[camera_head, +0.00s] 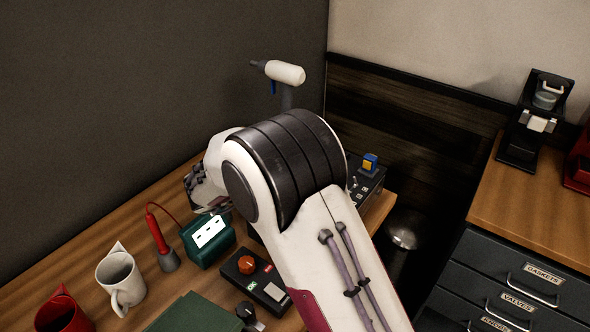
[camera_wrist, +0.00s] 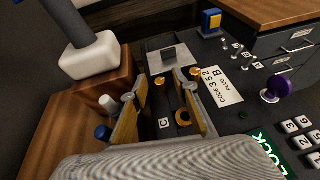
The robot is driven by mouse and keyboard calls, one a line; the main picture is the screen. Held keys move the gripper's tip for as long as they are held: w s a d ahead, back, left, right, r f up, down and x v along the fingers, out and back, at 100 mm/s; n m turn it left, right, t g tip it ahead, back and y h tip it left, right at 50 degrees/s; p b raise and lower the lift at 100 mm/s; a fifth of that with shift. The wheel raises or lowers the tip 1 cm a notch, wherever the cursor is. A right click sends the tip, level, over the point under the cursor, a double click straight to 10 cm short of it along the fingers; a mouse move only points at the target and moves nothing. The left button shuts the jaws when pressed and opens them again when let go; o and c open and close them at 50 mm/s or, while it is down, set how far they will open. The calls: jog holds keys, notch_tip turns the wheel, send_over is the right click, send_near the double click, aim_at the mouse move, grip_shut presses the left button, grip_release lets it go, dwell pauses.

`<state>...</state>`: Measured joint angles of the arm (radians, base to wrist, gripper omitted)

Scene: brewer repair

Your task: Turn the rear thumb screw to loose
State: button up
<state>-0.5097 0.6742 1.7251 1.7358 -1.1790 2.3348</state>
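In the wrist view, two brass-coloured screw heads (camera_wrist: 160,82) and (camera_wrist: 195,73) show near the fingertips, beside a grey metal plate (camera_wrist: 168,58) on a dark panel. I cannot tell for sure which is the rear thumb screw. My gripper (camera_wrist: 156,86) has its two yellow fingers apart, with the first screw head between the tips and the second just beyond the right finger. Contact cannot be made out. A brass ring (camera_wrist: 183,118) and a label C (camera_wrist: 163,123) show lower down between the fingers. In the head view my arm hides the gripper and most of the panel.
A purple knob (camera_wrist: 279,86), keypad (camera_wrist: 300,135) and code label (camera_wrist: 222,85) lie right of the fingers. A blue-yellow block (camera_head: 370,163) stands on the panel's far end. A red soldering-type tool (camera_head: 157,230), green box (camera_head: 208,238) and white mug (camera_head: 120,280) are left.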

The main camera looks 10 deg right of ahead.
grip_shut()
jog(key=shift+d+r+n+t+y, duration=0.1)
jog(key=shift+n+t+y, duration=0.2)
jog(key=shift+n+t, duration=0.2)
jog(key=shift+d+r+n+t+y, duration=0.1)
jog(key=shift+d+n+t+y, duration=0.05)
jog(key=shift+n+t+y, duration=0.85)
jog(key=shift+s+n+t+y, duration=0.1)
jog(key=shift+n+t+y, duration=0.3)
jog(key=shift+n+y, duration=0.45)
grip_release()
